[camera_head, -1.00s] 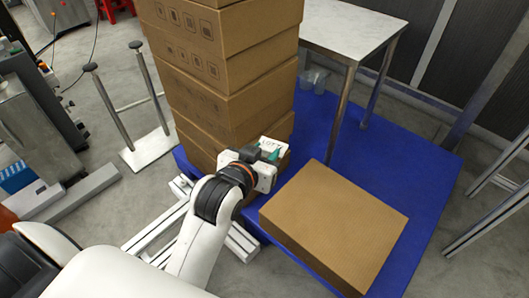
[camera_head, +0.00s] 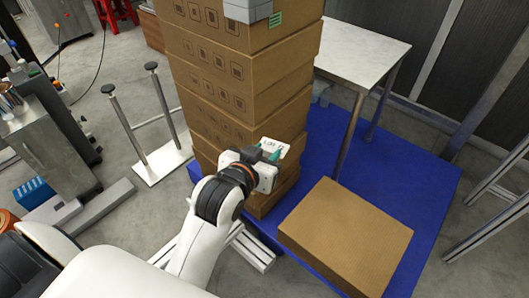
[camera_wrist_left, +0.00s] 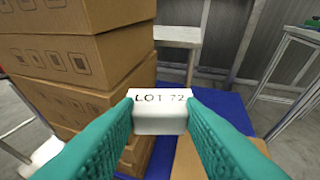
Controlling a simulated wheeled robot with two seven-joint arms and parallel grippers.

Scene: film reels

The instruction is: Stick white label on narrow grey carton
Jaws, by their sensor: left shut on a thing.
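The white label (camera_head: 274,145), printed "LOT 72", is pinched between the green fingers of my left gripper (camera_head: 268,153). In the left wrist view the label (camera_wrist_left: 160,122) faces the camera between the two fingertips (camera_wrist_left: 160,108). A grey carton (camera_head: 247,11) lies on top of the tall stack of brown cartons, cut off by the top edge of the head view. The gripper and label are well below it, in front of the lower part of the stack. My right gripper is not in view.
The brown carton stack (camera_head: 235,75) rises beside the gripper, with a green tag (camera_head: 275,20) near its top. A flat brown carton (camera_head: 345,240) lies on the blue platform (camera_head: 415,190). A white-topped table (camera_head: 362,50) stands behind. A metal stand (camera_head: 163,160) is left.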

